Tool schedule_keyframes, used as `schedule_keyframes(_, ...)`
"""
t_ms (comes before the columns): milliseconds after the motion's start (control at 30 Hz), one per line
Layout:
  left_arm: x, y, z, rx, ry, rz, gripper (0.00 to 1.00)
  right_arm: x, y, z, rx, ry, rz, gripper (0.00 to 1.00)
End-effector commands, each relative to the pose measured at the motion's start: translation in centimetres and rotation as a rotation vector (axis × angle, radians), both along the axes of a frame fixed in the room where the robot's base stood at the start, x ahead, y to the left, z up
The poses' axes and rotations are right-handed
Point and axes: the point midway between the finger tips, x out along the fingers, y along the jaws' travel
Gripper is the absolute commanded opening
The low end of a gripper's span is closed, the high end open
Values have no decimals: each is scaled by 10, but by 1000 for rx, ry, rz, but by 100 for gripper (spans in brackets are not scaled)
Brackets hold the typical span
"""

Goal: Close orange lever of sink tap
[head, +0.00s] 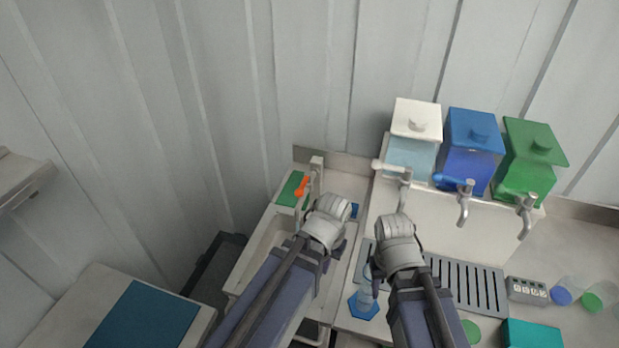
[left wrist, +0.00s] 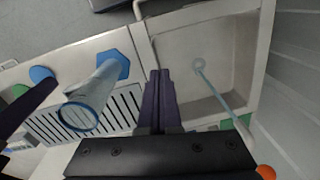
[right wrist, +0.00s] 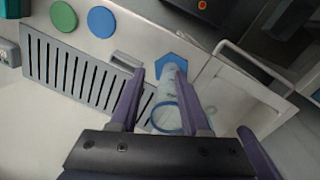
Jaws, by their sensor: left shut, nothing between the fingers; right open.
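The orange lever (head: 302,186) sits on the sink tap (head: 315,168) at the back left of the sink (head: 262,245). Its orange end also shows at the lower right edge of the left wrist view (left wrist: 265,172). My left gripper (left wrist: 161,74) is shut and empty, above the sink and apart from the lever, which lies to its left in the head view. A thin pale blue streak (left wrist: 222,97), looking like running water, reaches the sink floor. My right gripper (right wrist: 160,72) is open over a clear cylinder (right wrist: 166,112) with a blue hexagonal base; I cannot tell whether it touches.
White, blue and green tanks (head: 471,140) with taps stand at the back right. A slotted drain grate (head: 470,285) lies below them. A green pad (head: 290,190) lies beside the sink tap. Jars (head: 598,297) and a teal box (head: 532,334) stand at right.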

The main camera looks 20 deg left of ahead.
Motion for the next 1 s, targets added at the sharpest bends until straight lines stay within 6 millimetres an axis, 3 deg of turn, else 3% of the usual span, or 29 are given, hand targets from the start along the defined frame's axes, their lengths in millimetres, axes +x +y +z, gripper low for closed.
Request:
schedule_keyframes(33, 3, 5, 14, -5, -4, 15, 0, 0, 0, 14, 0, 0, 0, 47)
schedule_keyframes(467, 32, 47, 78, -19, -61, 145, 0, 0, 0, 78, 1, 1, -4, 47)
schedule_keyframes(600, 57, 59, 101, 33, -109, 197, 0, 0, 0, 100, 1, 2, -5, 47)
schedule_keyframes(767, 103, 50, 111, 177, -223, 233, 0, 0, 0, 100, 1, 2, -5, 47)
schedule_keyframes(1000, 153, 19, 131, 324, -401, 249, 0, 0, 0, 99, 1, 2, -5, 47)
